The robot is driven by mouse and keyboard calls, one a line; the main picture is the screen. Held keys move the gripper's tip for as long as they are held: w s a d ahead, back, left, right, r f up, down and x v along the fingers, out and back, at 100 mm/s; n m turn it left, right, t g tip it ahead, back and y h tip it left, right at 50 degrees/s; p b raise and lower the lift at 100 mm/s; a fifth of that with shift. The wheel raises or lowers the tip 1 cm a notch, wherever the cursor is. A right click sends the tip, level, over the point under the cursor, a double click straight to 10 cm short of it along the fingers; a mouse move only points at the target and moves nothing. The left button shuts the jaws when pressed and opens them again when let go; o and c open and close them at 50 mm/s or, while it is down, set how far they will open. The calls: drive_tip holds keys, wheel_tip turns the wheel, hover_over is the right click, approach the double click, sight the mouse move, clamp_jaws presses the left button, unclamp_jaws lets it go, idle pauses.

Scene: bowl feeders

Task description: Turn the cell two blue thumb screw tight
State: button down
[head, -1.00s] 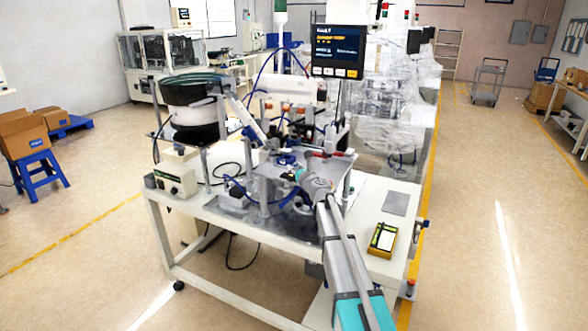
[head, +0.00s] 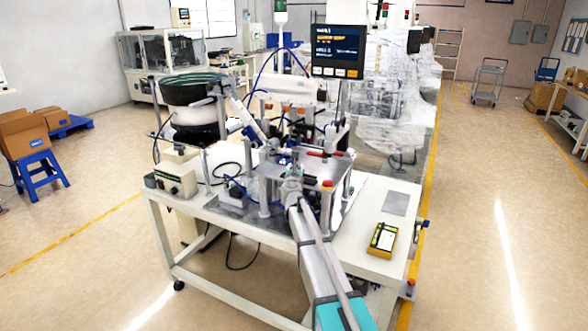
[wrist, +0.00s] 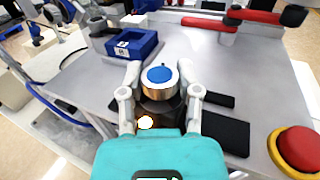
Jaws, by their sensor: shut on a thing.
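The blue-capped thumb screw (wrist: 160,74), with a metal-coloured rim, stands upright over the grey fixture plate in the wrist view. My gripper (wrist: 160,84) is shut on it, one pale finger on each side. The lower part of the screw is shadowed and partly hidden by my gripper. In the head view my gripper (head: 292,178) is at the front of the plate (head: 270,170), and I cannot make out the screw there. I cannot tell how far the screw is turned.
A blue block with a white label (wrist: 145,46) sits behind and left of the screw. A red-handled clamp (wrist: 205,23) is at the back. A red button on yellow (wrist: 297,145) stands at right. Black flat pieces (wrist: 225,137) lie close on the right. A yellow handheld device (head: 383,240) lies on the table.

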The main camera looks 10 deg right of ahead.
drive_tip(key=shift+m+h, duration=0.3)
drive_tip(key=shift+h, duration=0.2)
drive_tip(key=shift+c, duration=1.5)
unclamp_jaws()
drive_tip(key=shift+s, duration=0.1)
drive_tip(key=v, duration=1.2)
drive_tip(key=shift+r, duration=0.15)
